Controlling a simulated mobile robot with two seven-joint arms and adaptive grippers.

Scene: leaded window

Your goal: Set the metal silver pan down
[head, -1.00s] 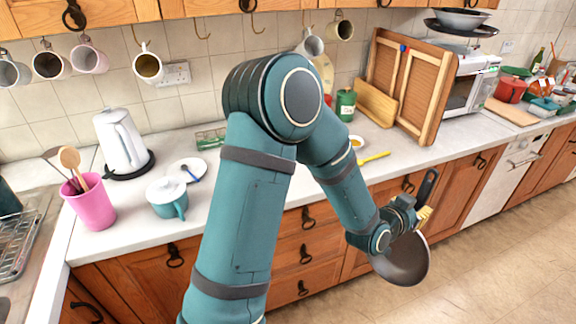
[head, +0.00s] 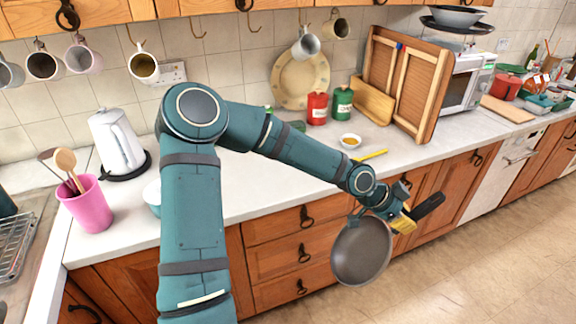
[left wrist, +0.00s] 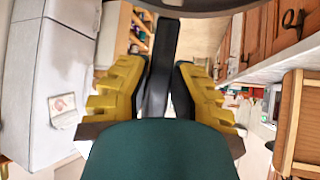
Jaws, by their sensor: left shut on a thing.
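The metal silver pan (head: 361,251) hangs in the air in front of the drawers in the head view, below the worktop's height, its round body tilted steeply. Its black handle (head: 428,206) points to the right. My left gripper (head: 403,219) is shut on the handle. In the left wrist view the black handle (left wrist: 158,65) runs between the yellow fingers of my left gripper (left wrist: 158,85), and a dark edge of the pan (left wrist: 200,7) shows at the top. My right gripper is not in view.
The white worktop (head: 270,196) has clear room at its front. On it are a yellow-filled bowl (head: 350,141), a yellow utensil (head: 371,154), red (head: 317,108) and green (head: 342,102) canisters, a kettle (head: 117,140) and a pink pot (head: 90,205). A wooden rack (head: 402,83) stands further right.

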